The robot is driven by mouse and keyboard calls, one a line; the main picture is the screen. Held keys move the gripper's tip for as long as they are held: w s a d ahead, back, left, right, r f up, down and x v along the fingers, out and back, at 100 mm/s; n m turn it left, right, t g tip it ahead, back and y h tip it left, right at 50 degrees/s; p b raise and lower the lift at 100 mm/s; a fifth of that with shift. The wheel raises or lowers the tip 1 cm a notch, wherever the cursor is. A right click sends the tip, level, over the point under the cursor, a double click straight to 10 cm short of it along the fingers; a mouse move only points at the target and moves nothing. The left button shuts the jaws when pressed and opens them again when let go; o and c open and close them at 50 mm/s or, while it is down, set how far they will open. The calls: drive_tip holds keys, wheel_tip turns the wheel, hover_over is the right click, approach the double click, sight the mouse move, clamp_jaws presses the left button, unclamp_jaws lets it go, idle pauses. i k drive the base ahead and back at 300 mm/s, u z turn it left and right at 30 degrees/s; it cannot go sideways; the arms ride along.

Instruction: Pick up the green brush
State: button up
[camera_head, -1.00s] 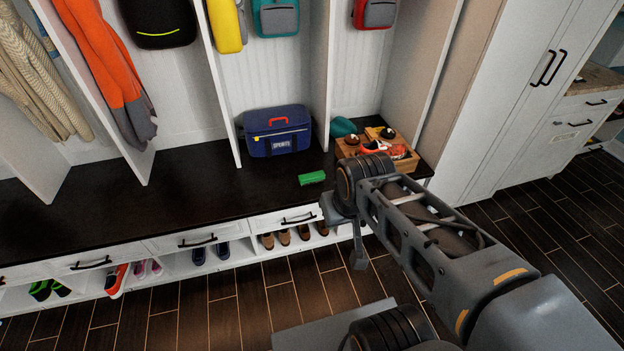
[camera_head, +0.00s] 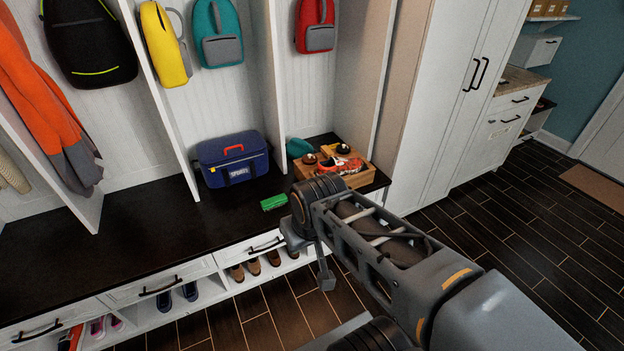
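The green brush (camera_head: 273,202) lies on the dark bench top (camera_head: 135,240), in front of the blue sports bag and left of the wooden tray. My gripper (camera_head: 326,278) hangs at the end of my arm, in front of the bench, to the right of and lower in the picture than the brush. It is apart from the brush. The gripper is small and partly hidden by my arm, so I cannot tell whether its fingers are open or shut.
A blue sports bag (camera_head: 232,160) and a wooden tray (camera_head: 358,179) with several items stand on the bench. A teal item (camera_head: 298,147) lies behind the tray. Shoes sit in cubbies below the drawers. Backpacks hang above. Dark wood floor (camera_head: 500,230) is clear at the right.

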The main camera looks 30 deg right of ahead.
sight(271, 202)
drive_tip(key=z, duration=0.5)
drive_tip(key=k, duration=0.6)
drive_tip(key=z, duration=0.6)
drive_tip(key=i, duration=1)
drive_tip(key=u, duration=0.95)
drive_tip(key=i, duration=1.05)
drive_tip(key=u, duration=1.3)
drive_tip(key=i, duration=0.2)
drive_tip(key=u, duration=0.2)
